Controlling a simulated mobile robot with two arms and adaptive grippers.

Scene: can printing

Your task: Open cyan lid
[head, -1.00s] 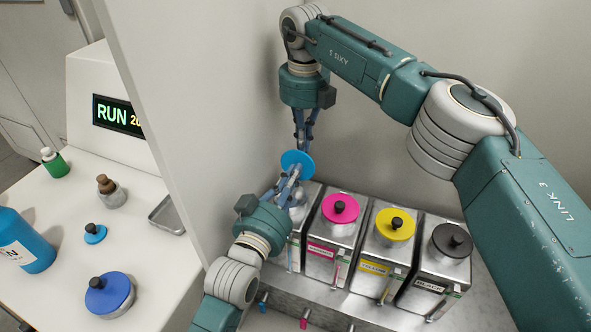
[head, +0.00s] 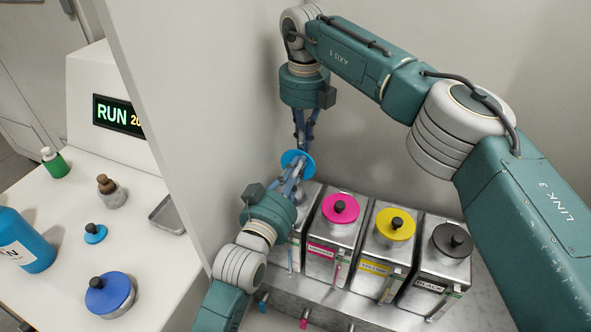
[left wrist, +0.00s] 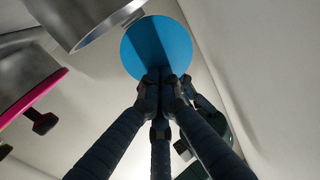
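The cyan lid (head: 297,161) is a blue disc in the air, off the cyan can (head: 308,191), whose bare metal neck shows. My right gripper (head: 301,146) reaches down from above and is shut on the lid. My left gripper (head: 297,168) reaches up from below, its fingertips overlapping the lid's lower part. In the left wrist view the lid (left wrist: 155,45) lies just beyond the left fingertips (left wrist: 160,85), which are close together; whether they grip it is hidden. The bare can neck (left wrist: 90,20) is at upper left there.
Magenta (head: 340,209), yellow (head: 396,226) and black (head: 452,240) lids sit on cans in a row to the right. A pale partition wall (head: 165,120) stands left of my grippers. A white table (head: 55,270) with bottles lies beyond it.

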